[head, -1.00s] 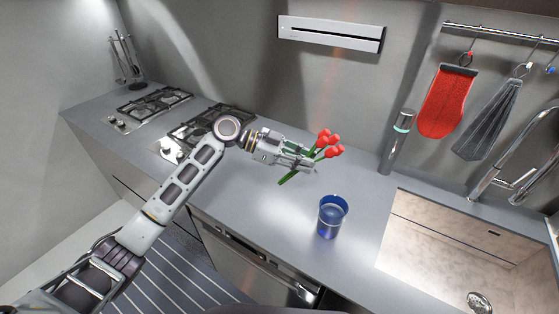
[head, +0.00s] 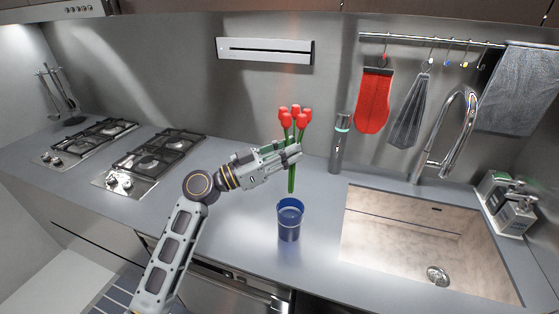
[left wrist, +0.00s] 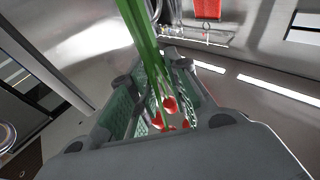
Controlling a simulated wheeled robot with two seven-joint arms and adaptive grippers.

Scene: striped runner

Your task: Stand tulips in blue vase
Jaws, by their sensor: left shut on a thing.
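The red tulips (head: 293,117) are upright in the head view, with green stems (head: 291,180) pointing down. My left gripper (head: 292,152) is shut on the stems below the blooms. The blue vase (head: 290,222) stands upright on the counter, just below the stem ends. The stems look above or behind its rim; I cannot tell whether the ends are over the opening. In the left wrist view the stems (left wrist: 142,40) run between the gripper fingers (left wrist: 155,105), with red blooms (left wrist: 168,104) beyond. My right gripper is out of view.
The grey counter (head: 230,225) is clear around the vase. A sink (head: 400,240) lies to the right, with a tall faucet (head: 450,135). A grey cylinder (head: 339,150) stands behind. Gas hobs (head: 150,160) are on the left. Red mitt (head: 373,100) hangs on a rail.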

